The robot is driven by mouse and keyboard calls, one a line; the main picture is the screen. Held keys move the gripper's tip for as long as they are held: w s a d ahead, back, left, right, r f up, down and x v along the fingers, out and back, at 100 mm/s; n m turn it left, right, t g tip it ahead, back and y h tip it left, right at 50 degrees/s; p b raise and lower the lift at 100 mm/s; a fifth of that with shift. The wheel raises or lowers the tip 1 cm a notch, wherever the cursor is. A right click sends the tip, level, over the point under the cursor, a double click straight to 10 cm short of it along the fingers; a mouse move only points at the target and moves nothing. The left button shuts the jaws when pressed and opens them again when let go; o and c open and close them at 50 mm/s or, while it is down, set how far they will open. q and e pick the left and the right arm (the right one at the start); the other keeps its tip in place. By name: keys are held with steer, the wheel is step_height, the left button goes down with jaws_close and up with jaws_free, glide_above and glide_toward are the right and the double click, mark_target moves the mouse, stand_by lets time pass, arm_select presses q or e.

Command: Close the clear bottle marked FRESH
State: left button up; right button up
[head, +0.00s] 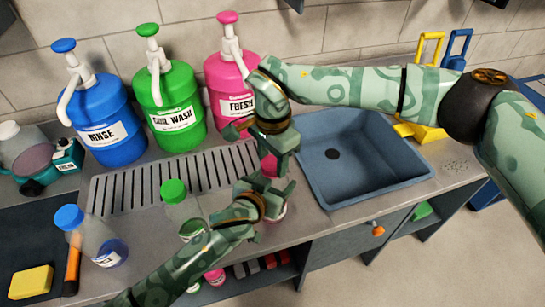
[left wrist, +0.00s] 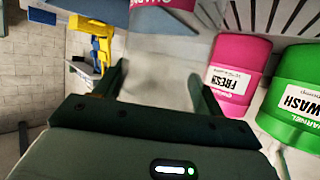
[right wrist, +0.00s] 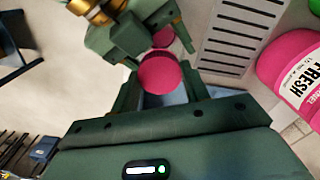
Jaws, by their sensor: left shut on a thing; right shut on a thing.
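The clear bottle (left wrist: 157,75) is between my left gripper's fingers, with pink liquid at its lower end. In the head view a little of its pink part (head: 280,214) shows beside the fingers. My left gripper (head: 264,196) is shut on this bottle over the counter's front edge. My right gripper (head: 272,146) is shut on a round pink cap (right wrist: 160,73), just above the left gripper. The cap also shows in the head view (head: 270,165). Fingers hide the bottle's neck, so I cannot tell whether cap and bottle touch. The bottle's own marking is not readable.
Pump jugs stand at the back: blue RINSE (head: 105,118), green (head: 172,108) and pink FRESH (head: 230,82). Bottles with a green cap (head: 173,190) and a blue cap (head: 69,217) stand at left. A yellow sponge (head: 31,282) lies front left. The sink (head: 360,170) is right of my grippers.

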steer(key=m, duration=0.3)
steer(key=o, duration=1.1)
steer(key=shift+r, duration=2.3)
steer(key=shift+c, duration=0.6)
